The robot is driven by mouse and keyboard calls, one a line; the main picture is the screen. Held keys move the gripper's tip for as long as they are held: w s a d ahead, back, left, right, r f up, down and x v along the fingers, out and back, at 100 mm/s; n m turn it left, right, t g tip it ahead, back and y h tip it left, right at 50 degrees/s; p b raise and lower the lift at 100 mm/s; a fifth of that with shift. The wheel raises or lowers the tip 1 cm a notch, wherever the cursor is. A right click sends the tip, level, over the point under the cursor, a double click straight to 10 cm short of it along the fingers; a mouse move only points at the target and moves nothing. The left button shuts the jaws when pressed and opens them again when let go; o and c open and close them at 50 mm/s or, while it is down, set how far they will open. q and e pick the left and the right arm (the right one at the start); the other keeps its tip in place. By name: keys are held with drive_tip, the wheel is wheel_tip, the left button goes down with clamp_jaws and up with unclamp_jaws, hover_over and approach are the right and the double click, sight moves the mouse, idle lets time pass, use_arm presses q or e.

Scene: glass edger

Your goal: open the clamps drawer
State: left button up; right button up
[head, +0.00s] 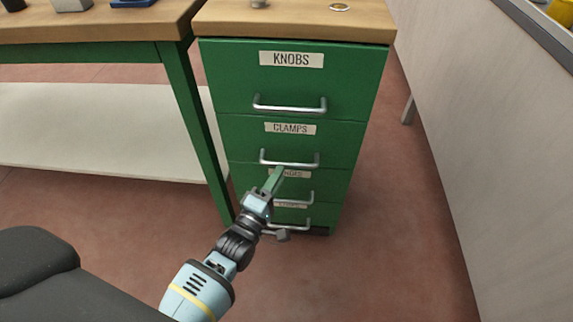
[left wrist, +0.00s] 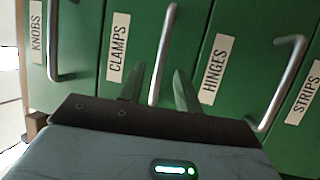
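The clamps drawer (head: 240,142) is the second from the top in a green cabinet and looks shut, flush with its neighbours. Its label reads CLAMPS, and its silver bar handle (head: 289,164) runs across the front. My left gripper (head: 279,172) is at this handle, partly covering the front below it. In the left wrist view, the clamps handle (left wrist: 165,50) runs down between the two green fingers of my left gripper (left wrist: 158,88). The fingers are apart, with a gap to the handle on each side. My right gripper is not in view.
The KNOBS drawer (head: 290,80) is above and the HINGES drawer (head: 325,184) below, each with a similar handle. A green-legged workbench (head: 95,30) stands to the left. A pale panel (head: 480,150) stands to the right. The floor in front is clear.

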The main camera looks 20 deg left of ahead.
sight(286, 163)
use_arm(q)
drive_tip(key=shift+b+x, duration=0.45)
drive_tip(key=shift+x, duration=1.95)
clamp_jaws()
